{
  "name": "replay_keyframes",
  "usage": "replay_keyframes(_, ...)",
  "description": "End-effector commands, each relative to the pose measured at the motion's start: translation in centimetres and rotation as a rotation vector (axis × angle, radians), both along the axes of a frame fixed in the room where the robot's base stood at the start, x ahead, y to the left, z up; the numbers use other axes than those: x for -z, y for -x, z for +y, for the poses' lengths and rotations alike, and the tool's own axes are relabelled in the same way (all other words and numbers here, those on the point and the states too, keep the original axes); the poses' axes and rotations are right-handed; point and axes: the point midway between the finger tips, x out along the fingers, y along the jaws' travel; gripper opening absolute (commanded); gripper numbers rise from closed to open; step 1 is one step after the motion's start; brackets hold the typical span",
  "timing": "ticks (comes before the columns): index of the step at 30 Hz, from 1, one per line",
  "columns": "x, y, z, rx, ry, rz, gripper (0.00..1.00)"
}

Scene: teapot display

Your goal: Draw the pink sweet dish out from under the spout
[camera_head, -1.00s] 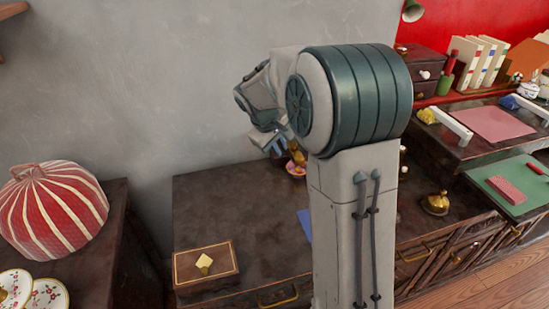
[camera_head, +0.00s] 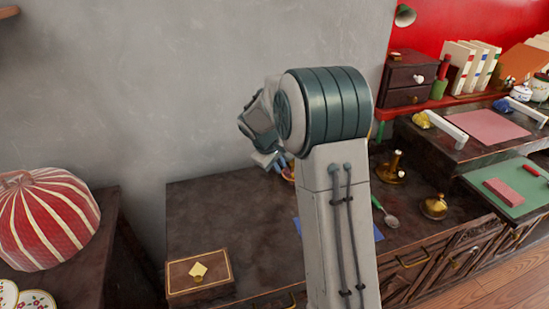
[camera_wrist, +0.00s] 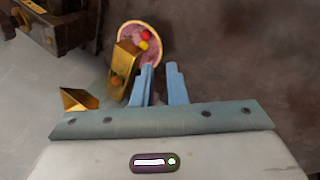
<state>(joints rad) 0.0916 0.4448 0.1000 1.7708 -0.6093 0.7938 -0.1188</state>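The pink sweet dish (camera_wrist: 153,32) is round with a pale gold rim and holds red and yellow sweets. In the wrist view a golden spout (camera_wrist: 124,72) overlaps its left and lower part. In the head view only a sliver of the dish (camera_head: 288,173) shows beside my arm, and the teapot's body is hidden. My gripper (camera_wrist: 160,68) has two blue fingers, held a narrow gap apart with nothing visible between them. The fingertips are just below the dish's lower right rim in the wrist picture; whether they touch it I cannot tell. The head view shows the gripper (camera_head: 270,160) partly behind my arm.
A box with a yellow diamond (camera_head: 199,272) sits at the front left of the dark table (camera_head: 225,215). Right of my arm are a brass stand (camera_head: 391,172), a spoon (camera_head: 388,215) and a brass bell (camera_head: 434,207). A golden piece (camera_wrist: 78,98) lies near my left finger.

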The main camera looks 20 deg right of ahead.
Motion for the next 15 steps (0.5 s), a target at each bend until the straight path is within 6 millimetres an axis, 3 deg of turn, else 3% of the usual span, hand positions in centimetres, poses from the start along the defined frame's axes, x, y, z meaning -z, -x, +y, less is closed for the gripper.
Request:
replay_keyframes(6,4.1,-0.9,-1.6,0.001,0.000,0.003,0.12)
replay_keyframes(15,6.8,-1.6,-2.8,0.000,0.000,0.000,0.12)
